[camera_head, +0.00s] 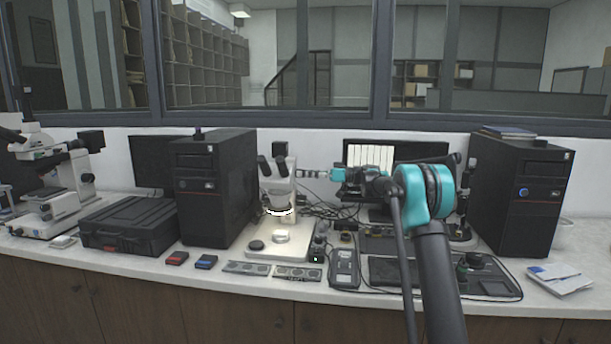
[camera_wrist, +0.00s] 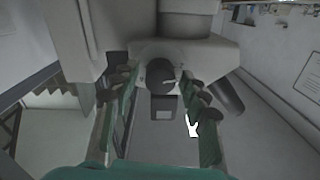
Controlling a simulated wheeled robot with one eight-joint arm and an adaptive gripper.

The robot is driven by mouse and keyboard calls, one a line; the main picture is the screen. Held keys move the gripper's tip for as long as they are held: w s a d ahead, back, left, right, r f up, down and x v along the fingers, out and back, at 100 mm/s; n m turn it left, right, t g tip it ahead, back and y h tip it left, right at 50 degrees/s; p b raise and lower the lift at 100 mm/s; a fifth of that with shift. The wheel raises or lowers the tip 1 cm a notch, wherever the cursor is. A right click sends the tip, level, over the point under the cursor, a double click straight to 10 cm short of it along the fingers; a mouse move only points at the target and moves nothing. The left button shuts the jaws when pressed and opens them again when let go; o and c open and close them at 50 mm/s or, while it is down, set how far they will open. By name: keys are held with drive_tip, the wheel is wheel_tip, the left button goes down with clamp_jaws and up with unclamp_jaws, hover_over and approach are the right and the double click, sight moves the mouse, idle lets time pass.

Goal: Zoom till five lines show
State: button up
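The stereo microscope (camera_head: 278,196) stands left of the middle of the bench, its ring light lit above a pale base. My gripper (camera_head: 306,173) reaches in from the right beside the microscope's head. In the wrist view, a dark round knob (camera_wrist: 160,74) on the pale microscope body lies between the two fingers of my gripper (camera_wrist: 158,82). The fingers are apart, with a gap visible on each side of the knob; contact is not visible. The monitor (camera_head: 370,157) behind my arm shows a bright picture with several dark vertical lines; my arm hides part of the screen.
Black computer towers stand left (camera_head: 214,190) and right (camera_head: 520,195). A black case (camera_head: 130,225) and another microscope (camera_head: 55,180) are at the far left. Slide holders (camera_head: 297,272), a control box (camera_head: 343,268) and a keyboard (camera_head: 395,272) lie along the front. Cables run behind the microscope.

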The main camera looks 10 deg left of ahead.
clamp_jaws()
drive_tip(key=shift+m, duration=8)
drive_tip(key=shift+o, duration=1.3)
unclamp_jaws()
